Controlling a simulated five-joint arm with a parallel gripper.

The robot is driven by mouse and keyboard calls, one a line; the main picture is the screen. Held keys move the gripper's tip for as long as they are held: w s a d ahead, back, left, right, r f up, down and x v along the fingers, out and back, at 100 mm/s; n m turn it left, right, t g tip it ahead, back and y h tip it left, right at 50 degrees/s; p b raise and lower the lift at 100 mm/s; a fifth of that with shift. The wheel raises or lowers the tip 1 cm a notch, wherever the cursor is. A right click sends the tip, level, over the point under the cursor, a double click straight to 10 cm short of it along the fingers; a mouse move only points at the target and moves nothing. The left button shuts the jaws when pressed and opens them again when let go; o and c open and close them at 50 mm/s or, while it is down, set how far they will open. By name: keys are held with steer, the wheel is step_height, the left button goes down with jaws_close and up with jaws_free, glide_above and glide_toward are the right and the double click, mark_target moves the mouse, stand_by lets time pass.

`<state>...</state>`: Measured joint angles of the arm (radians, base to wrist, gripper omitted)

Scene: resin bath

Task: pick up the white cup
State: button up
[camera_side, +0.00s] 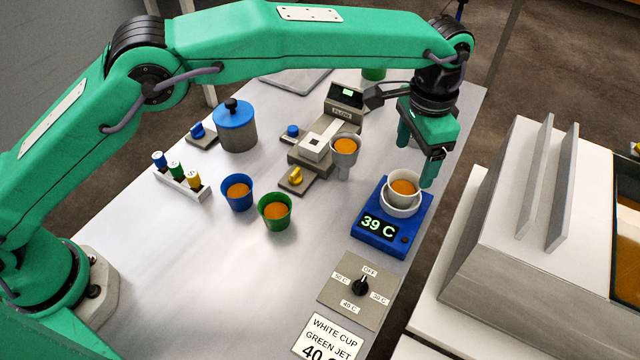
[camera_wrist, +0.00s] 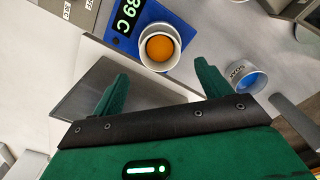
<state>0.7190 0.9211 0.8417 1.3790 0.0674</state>
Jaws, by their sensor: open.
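The white cup (camera_side: 404,188) holds orange liquid and stands upright in a white ring on the blue heater (camera_side: 417,240), whose display reads 39 C. In the wrist view the white cup (camera_wrist: 159,46) is ahead of the fingers, near the top middle. My green gripper (camera_side: 416,160) is open and empty, above and behind the cup in the side view. In the wrist view my gripper (camera_wrist: 162,80) has its two fingers apart, with the cup beyond their tips. I see no contact with the cup.
A grey funnel cup (camera_side: 345,150) of orange liquid stands left of the heater. A blue cup (camera_side: 238,193) and a green cup (camera_side: 274,210) are further left. A dial panel (camera_side: 360,290) lies in front. The front left table is clear.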

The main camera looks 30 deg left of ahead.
mark_target(405, 182)
steer(key=shift+f, duration=1.3)
steer(key=shift+f, duration=0.1)
steer(key=shift+s+a+f, duration=0.1)
steer(key=shift+a+f, duration=0.05)
steer(key=shift+f, duration=2.35)
steer(key=shift+c, duration=0.3)
steer(key=c, duration=1.1)
steer(key=shift+o, duration=0.2)
steer(key=shift+r, duration=0.15)
